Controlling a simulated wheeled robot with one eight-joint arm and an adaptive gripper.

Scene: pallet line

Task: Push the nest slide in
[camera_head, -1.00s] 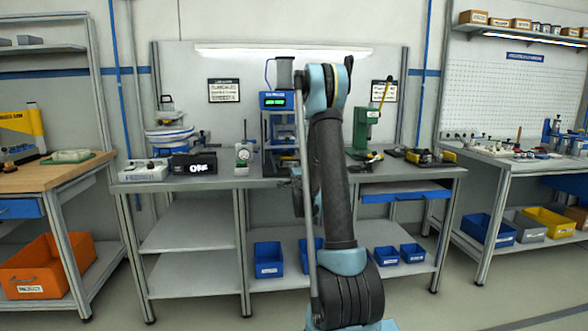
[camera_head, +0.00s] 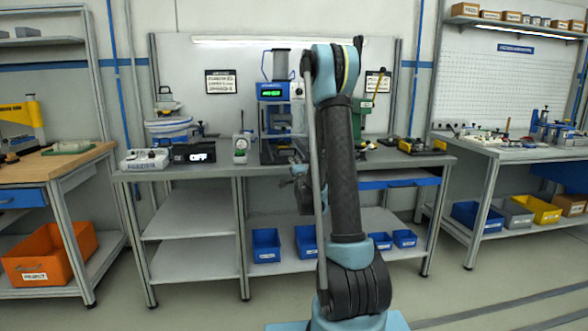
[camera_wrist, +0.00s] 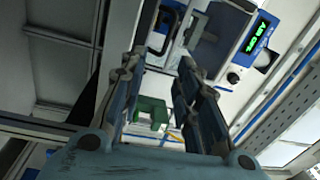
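The press (camera_head: 274,92) has a blue head with a lit green display and stands on the middle bench behind my arm. In the wrist view its blue head (camera_wrist: 250,40) is at the upper right, tilted. The nest slide would be low on the press; I cannot make it out clearly, as my arm and gripper cover part of that area. My gripper (camera_head: 300,172) is in front of the bench edge, partly behind my arm. In the wrist view its two fingers (camera_wrist: 160,72) stand apart, with nothing held between them. I see no contact with the press.
A green arbor press (camera_head: 365,118) stands to the right, partly hidden by my arm. Blue bins (camera_head: 266,246) sit on the lower shelf. The floor before the bench is clear.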

